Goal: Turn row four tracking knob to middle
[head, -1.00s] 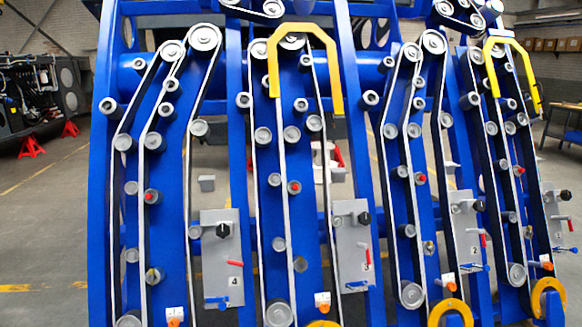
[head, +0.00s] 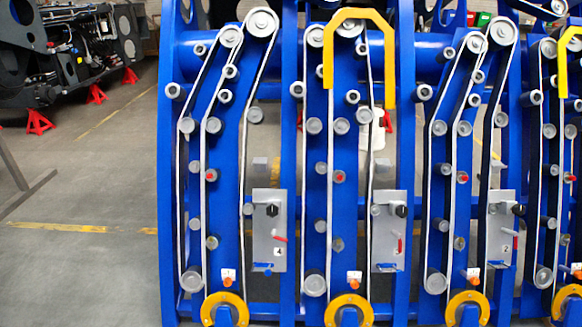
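The row four panel (head: 270,195) is a grey plate marked 4 on the leftmost row of the blue chassis. A black knob (head: 271,210) sits on its upper part. A red lever (head: 280,239) tilts slightly down to the right below the knob, and a blue handle (head: 262,267) is at the bottom. An orange knob (head: 227,281) with a small white label above it is lower left of the panel. Which knob is the tracking knob, and its exact setting, I cannot tell. Neither of my grippers is in view.
Similar rows with grey panels (head: 388,250) stand to the right. Yellow rings (head: 224,299) are at the rows' feet, and a yellow bracket (head: 326,70) arches over the second row. Open floor (head: 90,270) lies to the left, with red stands (head: 38,122) behind.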

